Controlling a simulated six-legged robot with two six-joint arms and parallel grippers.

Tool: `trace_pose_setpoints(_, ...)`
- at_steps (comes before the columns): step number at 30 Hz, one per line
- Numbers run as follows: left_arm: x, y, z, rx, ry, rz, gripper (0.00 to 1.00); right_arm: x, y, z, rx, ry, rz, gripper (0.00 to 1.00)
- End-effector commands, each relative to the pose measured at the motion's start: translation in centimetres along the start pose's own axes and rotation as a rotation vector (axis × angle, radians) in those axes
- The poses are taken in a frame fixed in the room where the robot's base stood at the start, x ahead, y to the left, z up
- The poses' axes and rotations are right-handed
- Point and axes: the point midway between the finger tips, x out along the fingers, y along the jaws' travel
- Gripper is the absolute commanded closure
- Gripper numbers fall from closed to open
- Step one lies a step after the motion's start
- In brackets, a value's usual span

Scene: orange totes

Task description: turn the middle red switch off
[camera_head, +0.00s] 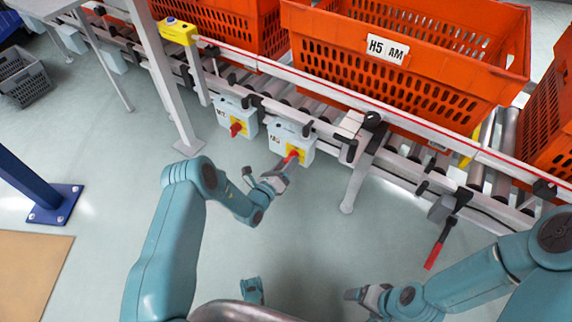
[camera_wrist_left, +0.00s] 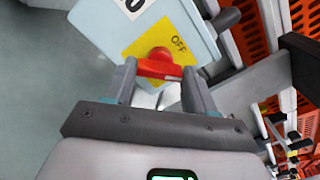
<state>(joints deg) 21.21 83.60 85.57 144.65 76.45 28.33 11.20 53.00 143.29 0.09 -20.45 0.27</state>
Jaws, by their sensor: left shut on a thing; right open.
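The middle red switch (camera_head: 292,156) is a red rotary handle on a light grey box (camera_head: 302,138) with a yellow plate, fixed to the conveyor's side. My right gripper (camera_head: 362,296) is open and empty, low over the floor, well away from the boxes.
Another box (camera_head: 238,115) with a red switch hangs to the left. A red-handled lever (camera_head: 437,245) hangs at the right. Orange totes (camera_head: 400,95) sit on the roller conveyor. A conveyor leg (camera_head: 357,182) stands right of the gripped switch. The floor before the boxes is clear.

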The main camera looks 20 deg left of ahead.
Motion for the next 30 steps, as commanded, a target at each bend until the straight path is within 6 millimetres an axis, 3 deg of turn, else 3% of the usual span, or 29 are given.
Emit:
trace_pose_setpoints(18,-0.22,0.13,-0.35,-0.571,0.005,0.006,0.75,0.30,0.17,-0.09,0.002,0.002,0.000,0.19)
trace_pose_setpoints(30,-0.23,0.12,-0.36,-0.803,0.005,0.007,0.75,0.41,0.23,-0.13,0.003,0.003,0.000,0.19)
